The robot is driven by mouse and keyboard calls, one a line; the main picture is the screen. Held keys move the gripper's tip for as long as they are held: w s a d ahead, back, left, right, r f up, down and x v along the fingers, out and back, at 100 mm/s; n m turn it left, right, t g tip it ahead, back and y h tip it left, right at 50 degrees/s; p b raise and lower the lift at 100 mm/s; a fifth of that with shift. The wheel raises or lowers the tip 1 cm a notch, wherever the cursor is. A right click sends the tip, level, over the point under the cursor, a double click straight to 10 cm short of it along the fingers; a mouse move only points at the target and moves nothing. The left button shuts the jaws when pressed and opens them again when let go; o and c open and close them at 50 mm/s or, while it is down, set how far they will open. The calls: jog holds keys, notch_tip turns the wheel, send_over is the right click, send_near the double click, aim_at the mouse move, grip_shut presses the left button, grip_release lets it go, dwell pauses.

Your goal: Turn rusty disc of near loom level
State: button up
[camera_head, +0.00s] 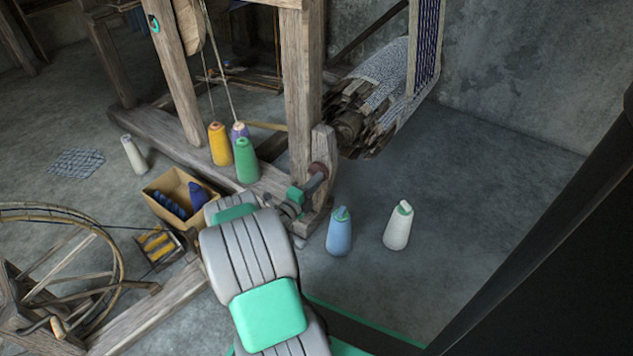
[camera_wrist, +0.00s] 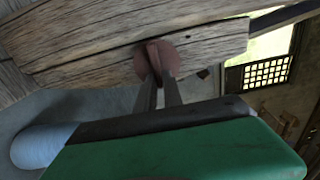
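The rusty disc (camera_wrist: 142,64) is a reddish-brown round piece on the face of a weathered wooden beam, with a raised ridge across its middle. It also shows small in the head view (camera_head: 318,170), on the near loom's short wooden post, partly hidden by my gripper. The ridge looks close to upright in the wrist view. My gripper (camera_wrist: 160,82) has its two dark fingers pointing at the disc, with their tips at the ridge and a narrow gap between them further back. Whether they press on the ridge, I cannot tell.
A blue cone (camera_head: 339,234) and a white cone (camera_head: 398,227) stand on the floor right of my arm. Yellow (camera_head: 219,145) and green (camera_head: 246,160) cones stand by the loom post (camera_head: 303,90). A cardboard box (camera_head: 168,188) and a spinning wheel (camera_head: 60,265) are left.

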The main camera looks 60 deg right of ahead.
jog(key=o, duration=0.4)
jog(key=shift+o, duration=0.2)
jog(key=w+a+p, duration=0.1)
jog(key=a+p, duration=0.1)
jog(key=a, duration=0.5)
jog(key=shift+a, duration=0.35)
jog(key=shift+w, duration=0.1)
